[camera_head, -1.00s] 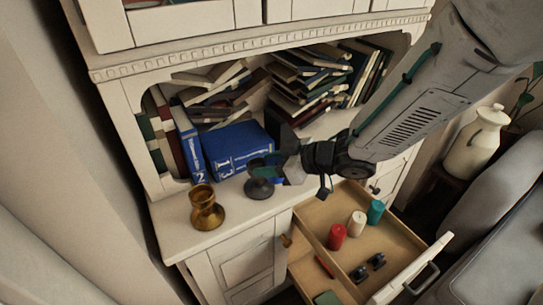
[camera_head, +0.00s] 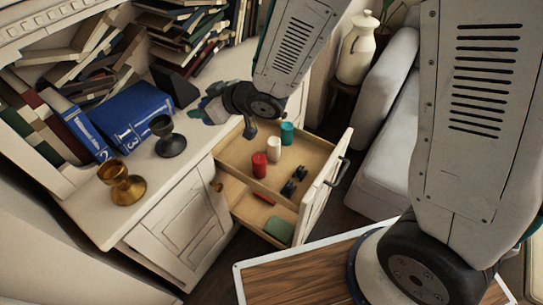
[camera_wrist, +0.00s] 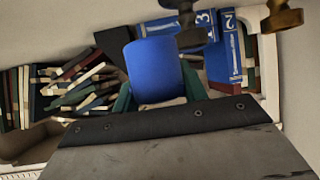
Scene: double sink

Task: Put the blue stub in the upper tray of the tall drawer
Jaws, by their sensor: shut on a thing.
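The blue stub (camera_wrist: 155,70) is a plain blue cylinder, held between the green-tipped fingers of my gripper (camera_wrist: 156,92) in the wrist view. In the head view my gripper (camera_head: 208,106) is above the counter edge, right of the dark goblet and left of the open drawer; the stub is hard to make out there. The tall drawer (camera_head: 322,200) is pulled out. Its upper tray (camera_head: 236,158) holds a red stub (camera_head: 259,165), a white stub (camera_head: 274,149), a teal stub (camera_head: 287,133) and small black items (camera_head: 294,181).
A dark goblet (camera_head: 168,140) and a brass goblet (camera_head: 121,183) stand on the counter near blue books (camera_head: 132,118). A green item (camera_head: 278,229) lies in the drawer's lower part. A wooden-topped table (camera_head: 300,277) is in front; a white jug (camera_head: 357,48) stands behind.

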